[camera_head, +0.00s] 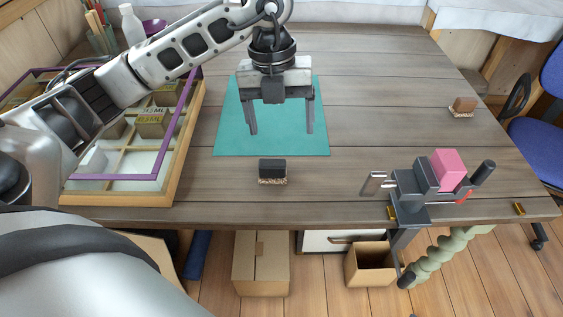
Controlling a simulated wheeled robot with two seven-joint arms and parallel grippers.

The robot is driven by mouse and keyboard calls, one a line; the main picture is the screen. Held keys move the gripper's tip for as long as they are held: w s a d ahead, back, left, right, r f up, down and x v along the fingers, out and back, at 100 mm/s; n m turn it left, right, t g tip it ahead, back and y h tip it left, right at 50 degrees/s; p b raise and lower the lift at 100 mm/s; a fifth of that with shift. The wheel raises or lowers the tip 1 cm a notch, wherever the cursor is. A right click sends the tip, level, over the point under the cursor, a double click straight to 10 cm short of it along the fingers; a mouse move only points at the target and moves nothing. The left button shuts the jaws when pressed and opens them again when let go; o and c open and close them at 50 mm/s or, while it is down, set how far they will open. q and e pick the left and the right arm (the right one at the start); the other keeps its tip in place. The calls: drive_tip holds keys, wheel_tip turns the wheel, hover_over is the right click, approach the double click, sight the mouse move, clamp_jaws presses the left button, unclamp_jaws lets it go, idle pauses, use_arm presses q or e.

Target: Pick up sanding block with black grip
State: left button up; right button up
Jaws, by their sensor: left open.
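The sanding block with black grip (272,169) lies on the wooden table just in front of the green mat, near the table's front edge. Its top is black and its underside is a speckled tan layer. My left gripper (281,131) points down over the green mat (231,143), fingers spread apart with nothing between them. It is behind the block in the picture and apart from it. My right gripper is not in view.
A divided wooden tray with a purple rim (183,113) stands at left. A vise (411,188) holding a pink block (448,168) is clamped at the front right edge. A brown-topped block (463,105) lies far right. The table between is clear.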

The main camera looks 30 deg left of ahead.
use_arm(q)
drive_tip(key=a+n+y, duration=0.1)
drive_tip(key=a, duration=0.2)
hover_over(272, 162)
wheel_tip(272, 162, down, 9)
drive_tip(key=shift+s+r+p, duration=0.1)
drive_tip(key=shift+s+p, duration=0.05)
drive_tip(key=shift+p, duration=0.2)
drive_tip(key=shift+f+p, duration=0.5)
drive_tip(key=shift+f, duration=2.45)
drive_tip(key=c, duration=1.1)
